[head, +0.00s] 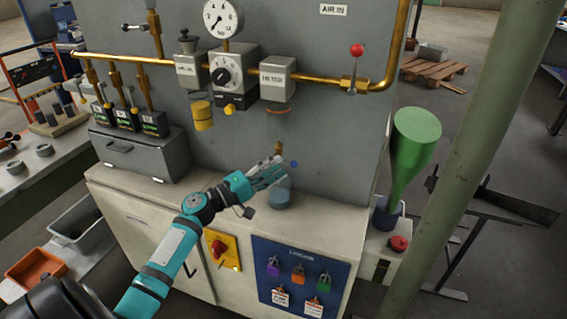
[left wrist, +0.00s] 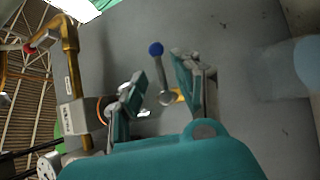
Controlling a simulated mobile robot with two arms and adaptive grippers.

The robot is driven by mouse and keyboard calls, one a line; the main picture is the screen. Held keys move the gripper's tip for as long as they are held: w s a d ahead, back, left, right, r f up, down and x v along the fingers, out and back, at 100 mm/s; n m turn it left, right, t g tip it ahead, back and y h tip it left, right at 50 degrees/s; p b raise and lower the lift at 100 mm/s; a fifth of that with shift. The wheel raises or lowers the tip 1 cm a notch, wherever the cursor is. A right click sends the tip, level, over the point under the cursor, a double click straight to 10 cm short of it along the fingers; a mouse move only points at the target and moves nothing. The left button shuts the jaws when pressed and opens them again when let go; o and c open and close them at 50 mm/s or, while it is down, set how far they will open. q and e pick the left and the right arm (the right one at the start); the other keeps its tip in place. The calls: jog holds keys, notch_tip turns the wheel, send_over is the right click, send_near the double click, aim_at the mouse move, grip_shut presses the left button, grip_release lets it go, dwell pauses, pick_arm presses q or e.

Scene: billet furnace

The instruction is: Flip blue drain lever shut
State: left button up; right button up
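The blue drain lever shows its round blue knob (head: 294,164) just right of my left gripper's fingertips, below a brass drain fitting (head: 278,148). In the left wrist view the blue knob (left wrist: 156,48) sits on a thin metal stem, between and slightly beyond the two fingertips. My left gripper (head: 279,167) is open, with its fingers on either side of the lever's stem in the wrist view (left wrist: 160,67). Nothing is visibly gripped. I cannot tell whether a finger touches the lever. In the head view the fingers hide most of the stem. My right gripper is out of view.
A clear jar (head: 280,196) stands on the bench top under the gripper. The filter bowl (head: 278,124) hangs above the drain fitting. A red-knobbed lever (head: 356,52) is on the brass pipe at upper right. A green funnel (head: 414,140) stands farther right.

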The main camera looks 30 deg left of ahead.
pick_arm(q)
jog(key=v, duration=0.8)
jog(key=shift+s+a, duration=0.15)
jog(key=shift+s, duration=0.15)
